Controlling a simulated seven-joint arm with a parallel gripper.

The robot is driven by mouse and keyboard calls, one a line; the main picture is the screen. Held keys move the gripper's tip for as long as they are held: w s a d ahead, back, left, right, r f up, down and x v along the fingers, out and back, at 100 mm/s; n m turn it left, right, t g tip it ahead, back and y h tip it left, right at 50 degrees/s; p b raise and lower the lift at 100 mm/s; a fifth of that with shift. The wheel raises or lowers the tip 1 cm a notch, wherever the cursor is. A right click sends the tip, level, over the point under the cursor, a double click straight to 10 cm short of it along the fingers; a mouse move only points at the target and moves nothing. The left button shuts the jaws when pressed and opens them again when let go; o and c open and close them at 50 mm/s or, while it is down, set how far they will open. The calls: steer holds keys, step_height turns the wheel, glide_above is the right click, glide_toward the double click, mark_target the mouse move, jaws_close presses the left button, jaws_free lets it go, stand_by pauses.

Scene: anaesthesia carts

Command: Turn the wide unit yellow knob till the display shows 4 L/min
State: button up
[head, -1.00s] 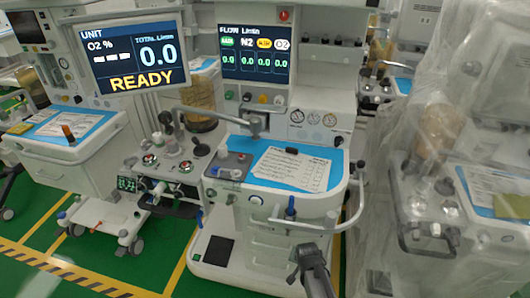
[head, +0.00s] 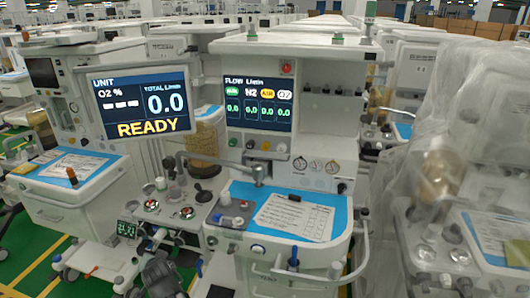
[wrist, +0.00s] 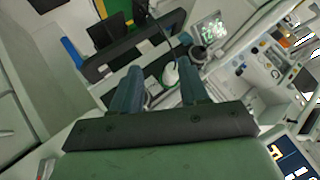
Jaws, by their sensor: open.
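The wide unit (head: 300,165) stands in the middle of the head view. Its flow display (head: 258,104) shows 0.0 in every column, including the yellow AIR column. The small yellow knob (head: 265,146) sits in the row just below that display, between a black and a white knob. My gripper (wrist: 162,82) is open and empty in the wrist view, its two dark fingers apart. In the head view my arm shows at the lower edge, left of the unit and well below the knob; the fingertips are not clear there. I cannot make out the yellow knob in the wrist view.
A UNIT screen (head: 140,103) reading 0.0 and READY hangs left of the flow display. A bent metal arm (head: 225,163) crosses in front, below the knobs. A blue-topped work surface (head: 245,192) holds papers. A plastic-covered cart (head: 470,150) stands at right.

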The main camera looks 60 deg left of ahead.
steer(key=s+a+r+g+y, duration=0.2)
steer(key=s+a+r, duration=0.1)
steer(key=s+r, duration=1.25)
steer(key=m+t, duration=0.7)
steer(key=t, duration=0.2)
glide_toward(265, 148)
steer(key=x, duration=1)
steer(key=shift+w+a+f, duration=0.1)
steer(key=shift+a+f, duration=0.05)
steer(key=shift+a, duration=0.05)
steer(key=c, duration=0.7)
